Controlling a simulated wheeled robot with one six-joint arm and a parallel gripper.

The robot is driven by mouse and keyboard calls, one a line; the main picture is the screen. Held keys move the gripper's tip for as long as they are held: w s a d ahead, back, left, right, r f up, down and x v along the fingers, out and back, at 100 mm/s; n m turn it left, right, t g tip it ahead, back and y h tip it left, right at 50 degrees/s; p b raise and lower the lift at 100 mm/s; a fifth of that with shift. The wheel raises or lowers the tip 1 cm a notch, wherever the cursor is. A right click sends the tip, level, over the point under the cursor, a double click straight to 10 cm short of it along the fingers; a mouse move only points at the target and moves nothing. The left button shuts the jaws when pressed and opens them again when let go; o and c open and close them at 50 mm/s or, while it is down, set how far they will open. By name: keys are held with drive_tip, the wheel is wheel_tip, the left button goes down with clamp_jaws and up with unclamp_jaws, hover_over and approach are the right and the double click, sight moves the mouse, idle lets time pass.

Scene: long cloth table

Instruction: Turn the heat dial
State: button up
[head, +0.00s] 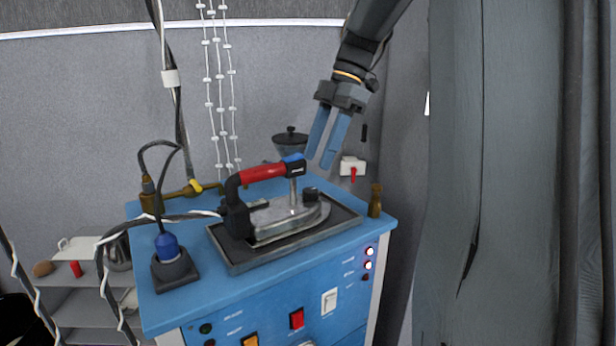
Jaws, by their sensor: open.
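A steam iron with a red and black handle (263,173) and a metal body (290,222) rests on a dark tray (237,263) on top of a blue cabinet (160,310). A small black round knob (311,194) sits on the iron near its tip; I cannot tell whether it is the heat dial. My gripper (320,161) comes down from the upper right with its two blue fingers apart and empty. In the picture it is just above and right of the handle's front end, over the knob, apparently touching nothing.
The cabinet front has a red switch (297,319), a white switch (330,301) and lit lamps (369,252). A blue plug in a black base (172,268) and cables stand on the left. A brass piece (375,200) stands at the right corner. Grey curtains (500,170) hang at right.

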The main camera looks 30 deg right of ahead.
sight(310, 190)
drive_tip(key=shift+s+d+p+x, duration=0.15)
drive_tip(key=shift+p+x, duration=0.1)
drive_tip(key=shift+x, duration=0.95)
drive_tip(key=shift+d+p+x, duration=0.15)
drive_tip(key=shift+p+x, duration=0.1)
drive_tip(key=shift+x, duration=0.9)
drive_tip(key=shift+s+d+p+x, duration=0.1)
drive_tip(key=shift+d+p+x, duration=0.15)
drive_tip(key=shift+x, duration=0.95)
drive_tip(key=shift+f, duration=0.2)
drive_tip(key=c, duration=0.9)
drive_tip(key=shift+a, duration=0.2)
drive_tip(key=shift+c, duration=0.8)
drive_tip(key=shift+d, duration=0.1)
drive_tip(key=shift+m, duration=0.4)
